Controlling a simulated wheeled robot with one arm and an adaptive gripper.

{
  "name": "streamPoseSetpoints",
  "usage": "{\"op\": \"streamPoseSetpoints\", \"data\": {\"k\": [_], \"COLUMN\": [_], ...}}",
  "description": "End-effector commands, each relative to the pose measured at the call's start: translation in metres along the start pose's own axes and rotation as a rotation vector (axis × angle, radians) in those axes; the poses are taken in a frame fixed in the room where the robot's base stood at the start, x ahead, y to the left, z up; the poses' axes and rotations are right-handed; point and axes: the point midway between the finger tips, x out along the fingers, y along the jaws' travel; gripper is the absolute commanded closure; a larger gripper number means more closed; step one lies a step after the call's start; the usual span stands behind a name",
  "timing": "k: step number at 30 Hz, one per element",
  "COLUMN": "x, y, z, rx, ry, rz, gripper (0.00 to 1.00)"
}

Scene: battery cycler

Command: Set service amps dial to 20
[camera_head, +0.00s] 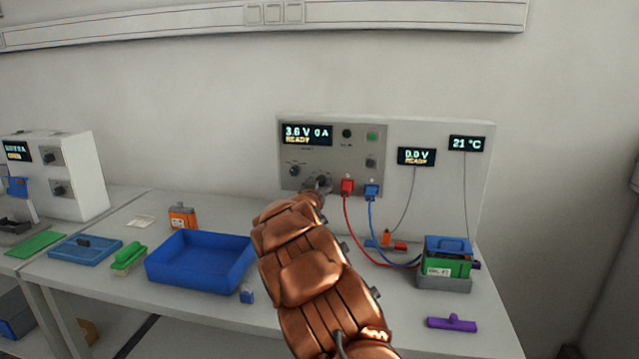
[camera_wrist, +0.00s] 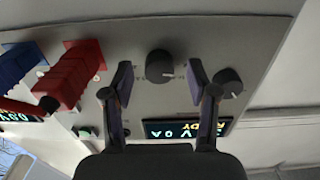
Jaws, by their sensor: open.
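The cycler panel (camera_head: 360,153) stands at the back of the bench, and its display (camera_head: 307,134) reads 3.6 V, 0 A, READY. My gripper (camera_head: 322,187) is at the panel's lower edge, left of the red plug. In the wrist view, which is upside down, my gripper (camera_wrist: 160,84) is open. Its fingers stand on either side of a dark round dial (camera_wrist: 160,66), with gaps between. A second dial (camera_wrist: 228,82) is just outside one finger; it also shows in the head view (camera_head: 294,170). I cannot read the dial labels.
A red plug (camera_head: 347,186) and a blue plug (camera_head: 371,191) with cables sit close right of my gripper. The cables run to a green battery (camera_head: 446,267). A blue bin (camera_head: 200,284) is left of my arm. Another cycler (camera_head: 75,175) stands far left.

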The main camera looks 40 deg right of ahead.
Motion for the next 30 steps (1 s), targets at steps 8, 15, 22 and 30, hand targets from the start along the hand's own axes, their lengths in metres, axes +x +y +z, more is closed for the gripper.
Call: {"op": "streamPoseSetpoints", "data": {"k": [8,15,22,30], "x": [0.0078,0.0077,0.0076,0.0075], "y": [0.0003,0.0002,0.0000,-0.0005], "z": [-0.0021,-0.0016,-0.0013,-0.0013], "rx": [0.002,0.001,0.001,0.001], "ry": [0.003,0.002,0.002,0.002], "rz": [0.000,0.000,0.000,-0.001], "gripper": [0.41,0.43,0.67,0.95]}}
